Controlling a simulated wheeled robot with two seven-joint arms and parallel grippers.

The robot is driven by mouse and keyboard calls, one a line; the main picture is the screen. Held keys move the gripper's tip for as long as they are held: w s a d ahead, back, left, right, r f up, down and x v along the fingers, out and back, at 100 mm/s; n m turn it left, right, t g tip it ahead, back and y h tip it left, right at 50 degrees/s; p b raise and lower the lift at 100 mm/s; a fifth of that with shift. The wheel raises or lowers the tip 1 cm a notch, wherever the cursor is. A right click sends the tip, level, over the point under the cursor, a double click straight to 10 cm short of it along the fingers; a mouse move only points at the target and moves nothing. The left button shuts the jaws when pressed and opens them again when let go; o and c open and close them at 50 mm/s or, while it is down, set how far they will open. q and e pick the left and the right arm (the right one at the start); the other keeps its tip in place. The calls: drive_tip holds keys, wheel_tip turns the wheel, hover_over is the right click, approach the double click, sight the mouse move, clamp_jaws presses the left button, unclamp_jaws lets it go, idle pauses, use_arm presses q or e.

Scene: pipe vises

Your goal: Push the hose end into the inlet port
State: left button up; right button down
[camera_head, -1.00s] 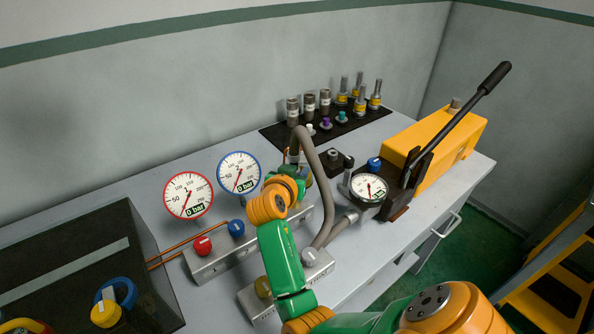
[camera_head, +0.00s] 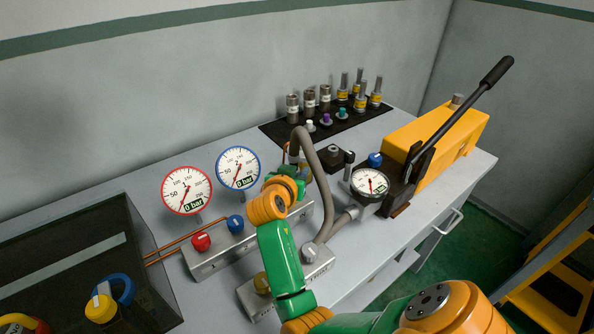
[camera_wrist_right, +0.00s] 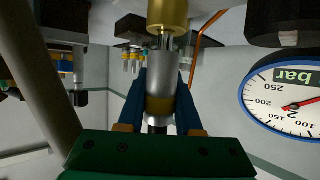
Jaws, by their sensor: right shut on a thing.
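The grey hose (camera_head: 323,185) arches up from the small block by the pump gauge and comes down behind my right gripper (camera_head: 290,172). In the right wrist view, my right gripper (camera_wrist_right: 160,104) is shut on the silver hose end (camera_wrist_right: 160,82), which has a dull yellow band. A brass fitting (camera_wrist_right: 168,14), apparently the inlet port, lies in line beyond the hose end's narrow tip. I cannot tell whether the tip is inside it. In the head view my own arm and wrist hide most of this contact. My left gripper is not in view.
Two dial gauges (camera_head: 186,190) stand behind a valve block (camera_head: 212,256) with red and blue knobs. A pump gauge (camera_head: 370,182) and a yellow pump (camera_head: 440,140) with a long lever are at right. Several fittings stand on a black mat (camera_head: 290,131). A dark tray (camera_head: 70,251) is at left.

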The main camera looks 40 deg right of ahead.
drive_tip(key=shift+f+b, duration=0.6)
drive_tip(key=shift+f, duration=0.15)
drive_tip(key=c, duration=0.5)
unclamp_jaws()
